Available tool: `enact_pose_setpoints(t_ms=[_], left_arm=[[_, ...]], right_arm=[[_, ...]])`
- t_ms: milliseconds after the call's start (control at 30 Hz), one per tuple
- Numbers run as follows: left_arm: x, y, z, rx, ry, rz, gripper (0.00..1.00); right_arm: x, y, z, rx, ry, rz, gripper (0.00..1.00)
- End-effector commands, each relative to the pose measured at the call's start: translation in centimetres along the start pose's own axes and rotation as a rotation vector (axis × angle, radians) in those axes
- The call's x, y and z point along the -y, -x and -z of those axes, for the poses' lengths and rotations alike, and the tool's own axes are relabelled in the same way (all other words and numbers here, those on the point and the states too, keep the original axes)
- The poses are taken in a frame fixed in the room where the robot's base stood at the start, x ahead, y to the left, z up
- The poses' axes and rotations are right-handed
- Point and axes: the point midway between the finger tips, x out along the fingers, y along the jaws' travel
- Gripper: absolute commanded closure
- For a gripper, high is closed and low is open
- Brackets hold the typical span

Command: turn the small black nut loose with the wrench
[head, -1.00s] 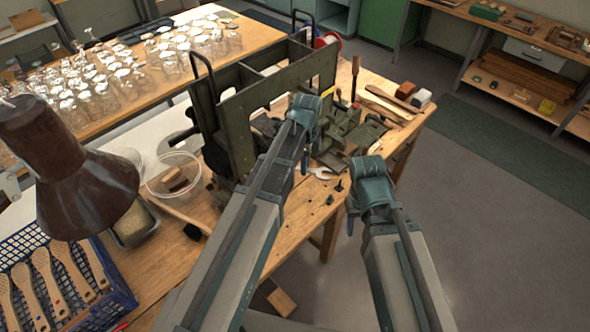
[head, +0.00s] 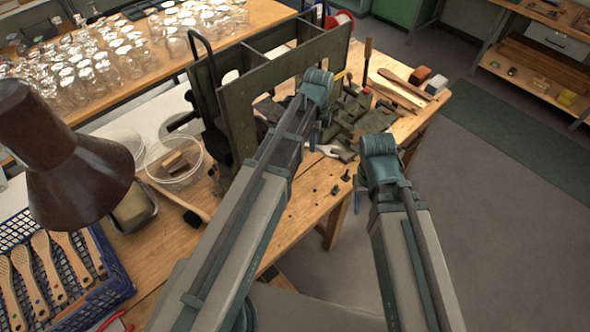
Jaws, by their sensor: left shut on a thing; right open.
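My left gripper (head: 314,134) is shut, low over the bench beside the dark green machine frame (head: 238,125). The pale open jaw of the wrench (head: 328,151) shows just below it, and the handle runs out of sight behind the gripper, so the grip is mostly hidden. My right gripper (head: 358,196) is open and empty, above the bench's front edge. A small black piece (head: 346,175) and another small black piece (head: 335,190) lie on the wood between the grippers. I cannot tell whether either is the nut.
Green metal parts (head: 372,120) crowd the bench behind the wrench. A clear bowl (head: 175,163), a brown lamp (head: 65,165) and a blue crate of brushes (head: 108,290) stand at the left. The bench's front strip (head: 300,205) is mostly clear.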

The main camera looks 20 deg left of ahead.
Motion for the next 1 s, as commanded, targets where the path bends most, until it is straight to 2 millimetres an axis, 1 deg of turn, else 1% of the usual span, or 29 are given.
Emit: enact_pose_setpoints(t_ms=[67,200,333,433,567,700,800,900,1000], left_arm=[[0.0,-0.9,0.0,0.000,0.000,0.000,1.00],[0.0,-2.0,0.0,0.000,0.000,0.000,1.00],[0.0,-3.7,0.0,0.000,0.000,0.000,1.00],[0.0,-5.4,0.0,0.000,0.000,0.000,1.00],[0.0,-8.6,0.0,0.000,0.000,0.000,1.00],[0.0,-12.5,0.0,0.000,0.000,0.000,1.00],[0.0,-15.1,0.0,0.000,0.000,0.000,1.00],[0.0,-17.2,0.0,0.000,0.000,0.000,1.00],[0.0,-18.8,0.0,0.000,0.000,0.000,1.00]], right_arm=[[0.1,-0.9,0.1,0.000,0.000,0.000,0.50],[0.2,-2.0,0.1,0.000,0.001,0.000,0.50],[0.3,-3.7,0.2,0.000,0.001,0.000,0.50],[0.5,-5.3,0.3,0.000,0.001,0.000,0.50],[0.8,-8.5,0.5,0.000,0.002,-0.001,0.50],[1.2,-12.4,0.8,0.000,0.004,-0.001,0.50],[1.4,-15.0,0.9,0.000,0.004,-0.001,0.50],[1.6,-17.1,1.0,0.000,0.005,-0.001,0.50],[1.8,-18.7,1.1,0.000,0.006,-0.002,0.50]])
